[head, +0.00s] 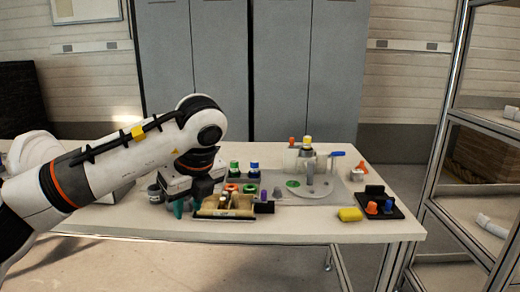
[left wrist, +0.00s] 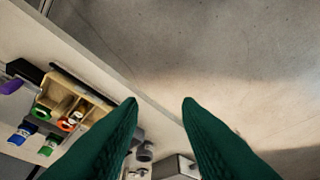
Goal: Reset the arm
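My left arm (head: 130,158) reaches in from the left over the table, its wrist bent downward. My left gripper (head: 187,206) has green fingers and hangs at the table's front left, just left of a wooden tray (head: 225,213). In the left wrist view its two fingertips (left wrist: 160,102) are well apart with nothing between them; table edge and floor show beyond. My right arm and gripper are not in view.
A metal shelf rack (head: 450,150) stands at right. Grey lockers (head: 300,70) stand behind.

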